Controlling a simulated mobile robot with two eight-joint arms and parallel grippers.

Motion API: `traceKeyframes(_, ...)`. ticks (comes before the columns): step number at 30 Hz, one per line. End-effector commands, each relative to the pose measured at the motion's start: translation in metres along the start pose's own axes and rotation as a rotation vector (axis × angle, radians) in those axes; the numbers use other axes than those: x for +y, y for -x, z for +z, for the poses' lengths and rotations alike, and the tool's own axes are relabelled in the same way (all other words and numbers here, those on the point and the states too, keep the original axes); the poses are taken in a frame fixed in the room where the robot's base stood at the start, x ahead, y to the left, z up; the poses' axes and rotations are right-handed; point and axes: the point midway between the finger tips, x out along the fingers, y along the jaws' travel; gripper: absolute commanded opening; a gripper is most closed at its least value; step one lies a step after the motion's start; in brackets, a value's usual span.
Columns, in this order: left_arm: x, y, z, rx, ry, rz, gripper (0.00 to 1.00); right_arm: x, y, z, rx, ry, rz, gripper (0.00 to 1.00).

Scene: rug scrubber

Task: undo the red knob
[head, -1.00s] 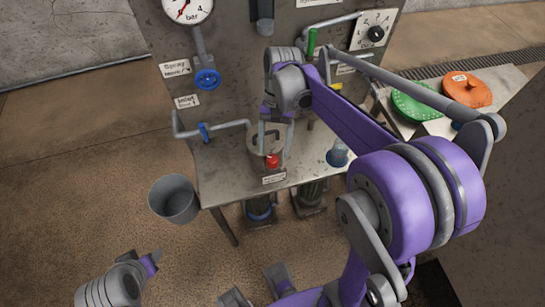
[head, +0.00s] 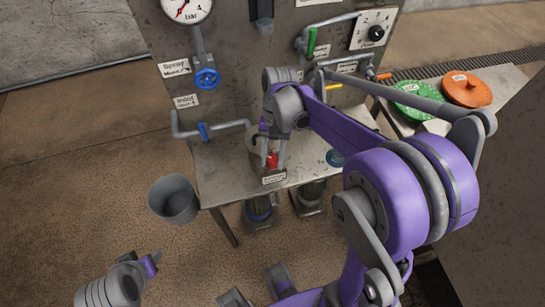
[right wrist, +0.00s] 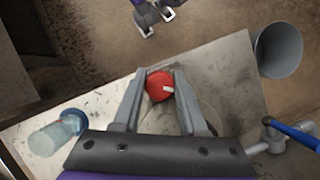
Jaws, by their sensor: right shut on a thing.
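The red knob (head: 272,160) is near the front edge of the metal table, behind a small white label. My right gripper (head: 273,158) reaches down from above, its two fingers on either side of the knob and shut on it. The right wrist view shows the red knob (right wrist: 160,86) between the fingers (right wrist: 160,95), with a pale mark on its top. A round grey housing beside the knob is partly hidden by the gripper. My left gripper (head: 152,262) is low at the left, far from the table; its finger opening is not clear.
A grey bucket (head: 174,200) stands on the floor left of the table (head: 225,175). A blue valve wheel (head: 207,78), a green lever (head: 311,42) and pipes are on the back panel. Green (head: 414,100) and orange (head: 467,89) discs lie on a right-hand table.

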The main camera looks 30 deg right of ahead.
Motion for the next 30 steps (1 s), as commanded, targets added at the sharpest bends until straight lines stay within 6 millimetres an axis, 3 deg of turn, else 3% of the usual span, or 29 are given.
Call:
traceKeyframes(14,0.0000,-0.0013,0.0010,-0.001,0.000,0.000,0.50,0.0000,0.0000,0.0001,-0.001,-0.057,-0.025,0.00)
traceKeyframes(30,0.0000,-0.0062,0.0046,-0.003,0.000,0.000,0.50,-0.0002,0.0002,-0.0001,0.000,-0.379,-0.158,0.00)
